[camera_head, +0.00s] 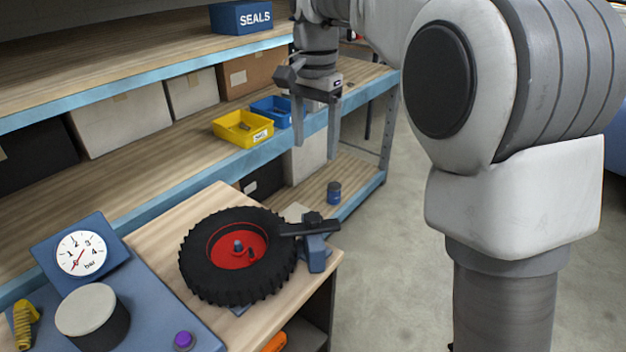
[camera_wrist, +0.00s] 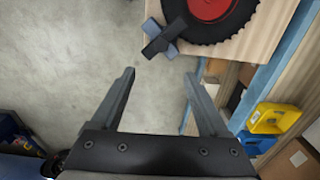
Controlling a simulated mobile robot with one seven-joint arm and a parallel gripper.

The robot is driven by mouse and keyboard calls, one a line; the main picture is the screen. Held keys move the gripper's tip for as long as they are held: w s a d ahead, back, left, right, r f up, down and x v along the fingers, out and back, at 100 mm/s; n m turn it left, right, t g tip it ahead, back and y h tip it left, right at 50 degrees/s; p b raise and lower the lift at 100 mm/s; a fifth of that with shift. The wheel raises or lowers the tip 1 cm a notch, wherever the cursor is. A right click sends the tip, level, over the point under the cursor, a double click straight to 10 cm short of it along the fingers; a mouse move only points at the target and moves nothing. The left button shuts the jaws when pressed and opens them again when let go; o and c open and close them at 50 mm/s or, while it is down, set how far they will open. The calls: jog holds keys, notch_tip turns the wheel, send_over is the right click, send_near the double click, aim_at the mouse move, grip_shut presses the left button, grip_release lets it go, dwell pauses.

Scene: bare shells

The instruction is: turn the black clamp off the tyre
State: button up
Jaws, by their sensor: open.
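The tyre (camera_head: 238,255), black with a red hub, lies flat on the wooden bench top in the head view. It also shows at the top of the wrist view (camera_wrist: 212,12). The black clamp (camera_head: 303,228) sits on a blue block (camera_head: 317,255) at the tyre's right side, and its arm reaches over the tyre's edge. In the wrist view the clamp (camera_wrist: 160,40) shows beside the tyre. My gripper (camera_head: 316,150) is open and empty, in the air above and beyond the bench, apart from clamp and tyre.
A pressure gauge (camera_head: 82,252), a dark cylinder with a pale top (camera_head: 92,312) and a purple button (camera_head: 184,341) are left of the tyre. Behind stand shelves with a yellow bin (camera_head: 242,128), a blue bin (camera_head: 271,110) and boxes. Open floor lies right of the bench.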

aim_at(313, 216)
jog(key=f, duration=0.8)
jog(key=f+b, duration=0.1)
jog(key=f, duration=0.8)
jog(key=shift+w+a+f, duration=0.15)
jog(key=shift+w+f, duration=0.05)
jog(key=shift+f, duration=0.1)
grip_shut()
